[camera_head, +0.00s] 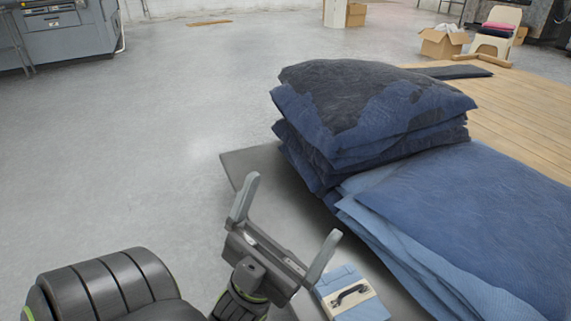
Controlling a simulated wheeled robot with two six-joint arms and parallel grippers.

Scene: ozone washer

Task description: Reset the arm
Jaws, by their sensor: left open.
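My left gripper (287,226) is open and empty, its two grey fingers spread apart and pointing up and away from me. It is above the grey edge of a low platform (247,161). A gap between the finger and that item cannot be judged for sure. My right gripper is not in view.
A tall stack of folded dark-blue denim (365,105) stands beyond the gripper. A wider blue stack (475,220) fills the right side, beside a wooden tabletop (520,110). Open grey floor (130,150) lies to the left. A cardboard box (442,43) and chair (497,30) stand far back.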

